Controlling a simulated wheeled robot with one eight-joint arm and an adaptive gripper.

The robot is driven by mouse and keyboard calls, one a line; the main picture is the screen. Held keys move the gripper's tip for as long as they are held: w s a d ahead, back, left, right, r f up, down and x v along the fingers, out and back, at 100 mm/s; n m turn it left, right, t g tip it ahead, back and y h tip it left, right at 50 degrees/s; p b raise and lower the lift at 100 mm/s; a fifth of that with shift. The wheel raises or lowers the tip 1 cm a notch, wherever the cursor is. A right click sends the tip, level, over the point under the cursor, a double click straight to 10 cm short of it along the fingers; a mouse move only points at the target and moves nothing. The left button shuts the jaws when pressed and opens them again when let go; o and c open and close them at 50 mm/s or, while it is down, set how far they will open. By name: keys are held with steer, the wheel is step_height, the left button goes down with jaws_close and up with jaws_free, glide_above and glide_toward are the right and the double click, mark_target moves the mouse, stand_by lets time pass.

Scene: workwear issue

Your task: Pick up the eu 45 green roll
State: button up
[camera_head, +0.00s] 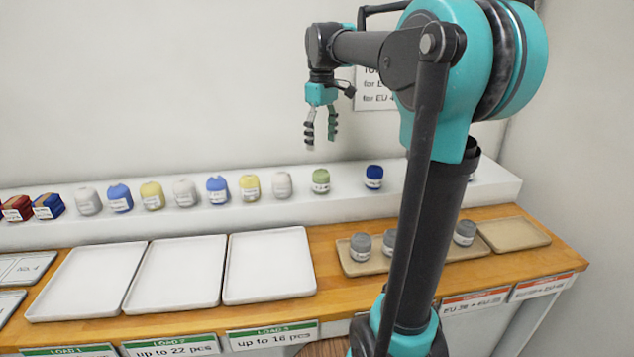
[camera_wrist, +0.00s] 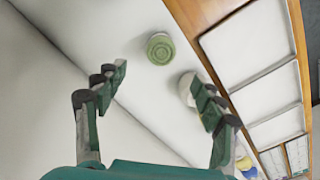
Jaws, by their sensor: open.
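The green roll (camera_head: 321,181) stands upright on the white raised shelf, with a white label on its front too small to read. In the wrist view the green roll (camera_wrist: 160,48) is seen from above, ahead of the fingertips and between their lines. My gripper (camera_head: 321,132) points down above the shelf, over the green roll and clear of it. In the wrist view my gripper (camera_wrist: 160,92) has its two fingers spread wide with nothing between them.
A white roll (camera_head: 282,185) stands left of the green one, and a dark blue roll (camera_head: 374,177) stands to its right with a gap. Several more rolls line the shelf leftward. White trays (camera_head: 233,298) and a tan tray (camera_head: 349,266) with grey rolls lie on the wooden counter (camera_head: 325,238).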

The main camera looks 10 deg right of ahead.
mark_target(321, 171)
step_height(321, 171, down, 6)
steer(key=shift+d, duration=0.1)
steer(key=shift+s+f, duration=0.1)
steer(key=shift+f, duration=2.6)
steer(key=c, duration=1.3)
steer(key=shift+o, duration=0.2)
steer(key=shift+r, duration=0.15)
